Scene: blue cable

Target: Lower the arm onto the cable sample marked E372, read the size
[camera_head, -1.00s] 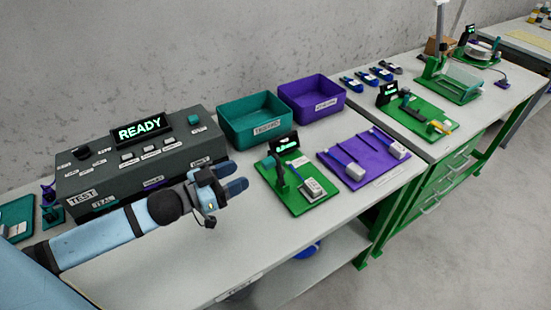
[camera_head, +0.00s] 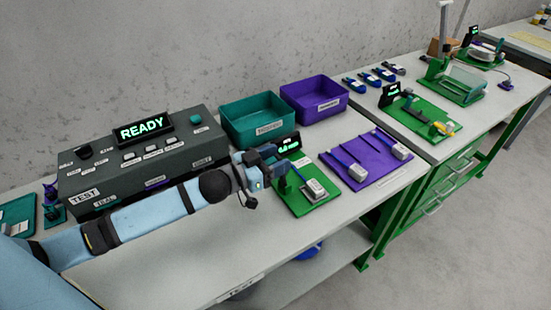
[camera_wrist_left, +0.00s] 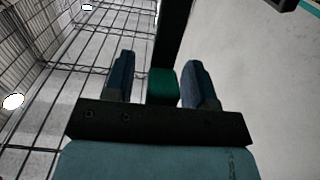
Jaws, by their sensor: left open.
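My left gripper (camera_head: 277,160) is open at the left edge of a green measuring plate (camera_head: 290,205). On the plate are a black upright arm (camera_head: 281,178), a small black display (camera_head: 288,143) with glowing green characters, and a grey-white block (camera_head: 315,189) with a blue cable piece. The left wrist view shows my open left fingers (camera_wrist_left: 161,75) with a green block (camera_wrist_left: 162,87) between them, beside a dark bar (camera_wrist_left: 176,35). I cannot tell whether the fingers touch it. The mark E372 is not legible. My right gripper is not in view.
A grey tester (camera_head: 140,165) reading READY stands left, behind my arm. A teal bin (camera_head: 257,122) and a purple bin (camera_head: 315,104) stand behind. A purple plate (camera_head: 372,165) with two cable samples lies to the right. The front of the white table (camera_head: 190,250) is clear.

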